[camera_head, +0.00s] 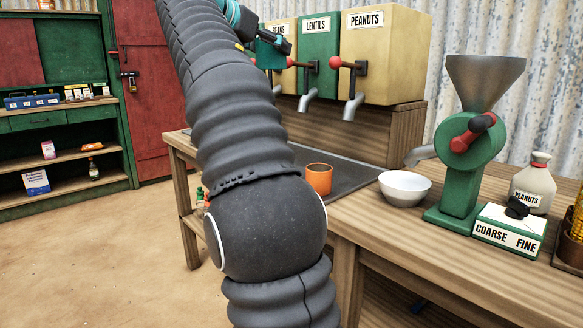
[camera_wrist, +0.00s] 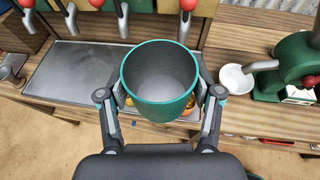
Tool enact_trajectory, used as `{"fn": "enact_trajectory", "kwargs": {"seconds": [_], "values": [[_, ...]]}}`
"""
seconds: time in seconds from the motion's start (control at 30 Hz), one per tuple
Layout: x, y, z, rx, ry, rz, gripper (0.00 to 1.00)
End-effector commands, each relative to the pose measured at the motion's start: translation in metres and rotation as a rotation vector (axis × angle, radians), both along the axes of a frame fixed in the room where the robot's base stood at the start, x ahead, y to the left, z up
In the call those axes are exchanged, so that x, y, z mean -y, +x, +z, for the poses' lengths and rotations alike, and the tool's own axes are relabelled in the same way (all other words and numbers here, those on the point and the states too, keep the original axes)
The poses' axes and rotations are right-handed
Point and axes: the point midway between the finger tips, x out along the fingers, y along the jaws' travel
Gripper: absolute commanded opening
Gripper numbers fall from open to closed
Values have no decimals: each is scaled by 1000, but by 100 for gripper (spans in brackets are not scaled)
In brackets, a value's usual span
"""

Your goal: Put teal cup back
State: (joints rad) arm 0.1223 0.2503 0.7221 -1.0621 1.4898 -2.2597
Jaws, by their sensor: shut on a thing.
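The teal cup (camera_wrist: 161,105) is upright between the two fingers of my gripper (camera_wrist: 161,88) in the wrist view, its grey inside empty. My gripper is shut on its sides, and the cup is held up above the counter. In the head view the teal cup (camera_head: 269,52) shows partly, high up in front of the dispensers, with my gripper (camera_head: 279,43) beside it. My arm hides much of the area left of it.
An orange cup (camera_head: 319,180) stands on the dark tray (camera_head: 350,176) below the dispensers (camera_head: 384,60). A white bowl (camera_head: 404,187) stands under the green grinder's (camera_head: 461,160) spout. The dispensers' taps and red-knobbed levers (camera_head: 336,62) are close to the held cup. The tray's left part (camera_wrist: 75,75) is clear.

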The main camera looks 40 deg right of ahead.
Motion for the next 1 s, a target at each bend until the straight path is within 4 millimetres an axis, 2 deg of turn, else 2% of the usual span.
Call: {"fn": "enact_trajectory", "kwargs": {"seconds": [0.03, 0.2, 0.33, 0.5, 0.7, 1.0], "values": [[23, -4, -24, -5, 2, -12, 26], [86, -13, -85, -3, 1, -21, 26], [125, -27, -129, -2, 3, -29, 26], [156, -43, -170, -1, 2, -37, 26], [164, -46, -189, 0, 1, -39, 26], [138, 3, -223, -2, 1, -36, 26]]}}
